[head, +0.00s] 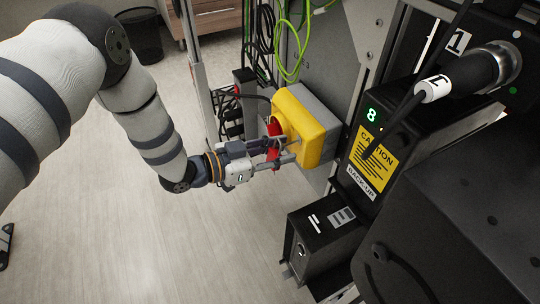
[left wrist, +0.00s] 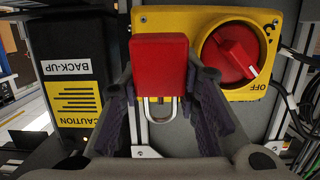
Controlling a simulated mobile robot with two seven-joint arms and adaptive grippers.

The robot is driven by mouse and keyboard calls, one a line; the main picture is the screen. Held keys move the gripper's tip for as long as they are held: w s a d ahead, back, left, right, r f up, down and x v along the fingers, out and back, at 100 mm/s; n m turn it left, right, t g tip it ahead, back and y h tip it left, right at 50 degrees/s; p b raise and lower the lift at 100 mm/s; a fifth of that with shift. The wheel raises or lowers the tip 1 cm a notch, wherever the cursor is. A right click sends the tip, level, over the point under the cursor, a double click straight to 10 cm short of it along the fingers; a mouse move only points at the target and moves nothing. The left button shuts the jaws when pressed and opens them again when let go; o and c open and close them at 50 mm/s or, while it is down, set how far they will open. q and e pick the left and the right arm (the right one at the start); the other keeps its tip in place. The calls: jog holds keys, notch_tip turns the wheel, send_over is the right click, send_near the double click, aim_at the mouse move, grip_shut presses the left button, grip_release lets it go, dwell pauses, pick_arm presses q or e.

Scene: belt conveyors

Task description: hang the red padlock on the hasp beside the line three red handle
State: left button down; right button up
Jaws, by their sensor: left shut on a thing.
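The red padlock (left wrist: 160,62) is between the fingers of my left gripper (left wrist: 166,80) in the left wrist view, its metal shackle pointing down the picture. My left gripper (head: 281,155) is shut on it, close in front of the yellow switch box (head: 318,130) in the head view. The box's red rotary handle (left wrist: 232,54) is right of the padlock in the left wrist view, its white mark near OFF. I cannot make out the hasp; the padlock and fingers cover part of the box. I cannot tell whether the padlock touches the box. My right gripper is out of view.
A black back-up unit with a yellow caution label (head: 374,158) is right of the box. A smaller black box (head: 323,236) stands below. Green cables (head: 291,45) and dark cables hang behind.

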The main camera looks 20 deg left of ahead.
aim_at(298, 149)
pick_arm(q)
jog(key=x, duration=0.1)
jog(key=b+x, duration=0.1)
jog(key=shift+w+d+f, duration=0.15)
jog(key=shift+d+f, duration=0.05)
jog(key=shift+f, duration=0.15)
jog(key=shift+d, duration=0.2)
dwell(0.3)
jog(key=c, duration=1.1)
grip_release()
jog(key=shift+w+d+f, duration=0.1)
jog(key=shift+o, duration=0.2)
jog(key=shift+w+d, duration=0.15)
jog(key=shift+a, duration=0.35)
